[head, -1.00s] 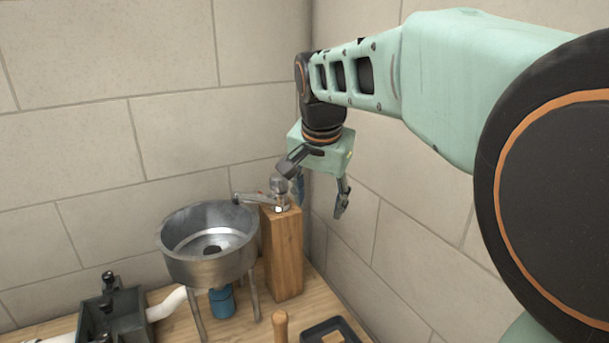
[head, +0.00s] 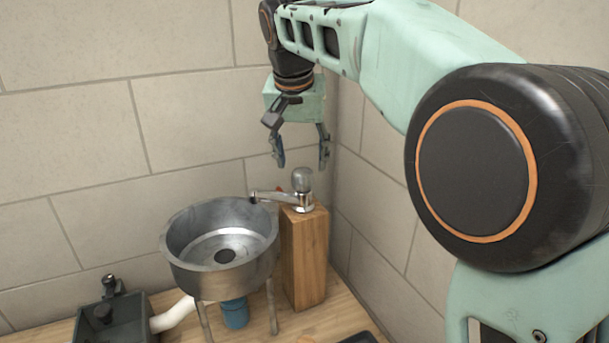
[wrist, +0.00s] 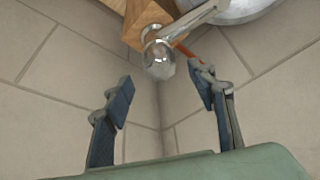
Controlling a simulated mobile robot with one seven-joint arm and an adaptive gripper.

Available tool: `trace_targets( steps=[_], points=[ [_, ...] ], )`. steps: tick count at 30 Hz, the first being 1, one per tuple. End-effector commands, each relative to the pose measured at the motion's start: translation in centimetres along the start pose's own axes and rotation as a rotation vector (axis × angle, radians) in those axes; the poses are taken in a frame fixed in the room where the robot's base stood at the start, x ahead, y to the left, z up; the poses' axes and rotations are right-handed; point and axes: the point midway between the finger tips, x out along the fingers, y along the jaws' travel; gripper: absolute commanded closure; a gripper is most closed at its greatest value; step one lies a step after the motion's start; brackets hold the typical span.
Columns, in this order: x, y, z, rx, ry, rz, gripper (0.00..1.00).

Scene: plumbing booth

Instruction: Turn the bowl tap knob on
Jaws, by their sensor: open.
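The bowl tap (head: 283,196) stands on top of a wooden post beside the metal bowl, its spout reaching left over the bowl's rim. Its rounded grey knob (head: 302,179) sits upright on the tap body. In the wrist view the shiny knob (wrist: 159,58) shows beyond the fingertips, between their two lines. My gripper (head: 301,165) is open and empty, pointing down, just above the knob with a finger to each side in the head view. It also shows in the wrist view (wrist: 163,92), where the fingers appear apart from the knob.
The metal bowl (head: 185,260) stands on thin legs left of the wooden post (head: 304,258). A blue cup-like part (head: 235,313), a white pipe (head: 174,315) and a dark green box (head: 128,322) are lower left. Tiled walls meet in a corner close behind the tap.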

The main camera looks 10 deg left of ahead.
Motion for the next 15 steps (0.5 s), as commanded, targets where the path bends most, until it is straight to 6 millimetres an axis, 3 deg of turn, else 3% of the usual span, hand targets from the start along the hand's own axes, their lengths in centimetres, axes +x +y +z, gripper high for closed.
trace_targets(
  steps=[6,15],
  points=[
    [3.7,0.0,0.1,0.001,-0.002,0.001,0.48],
    [5.2,0.0,0.0,0.001,0.001,0.000,0.48]
  ],
)
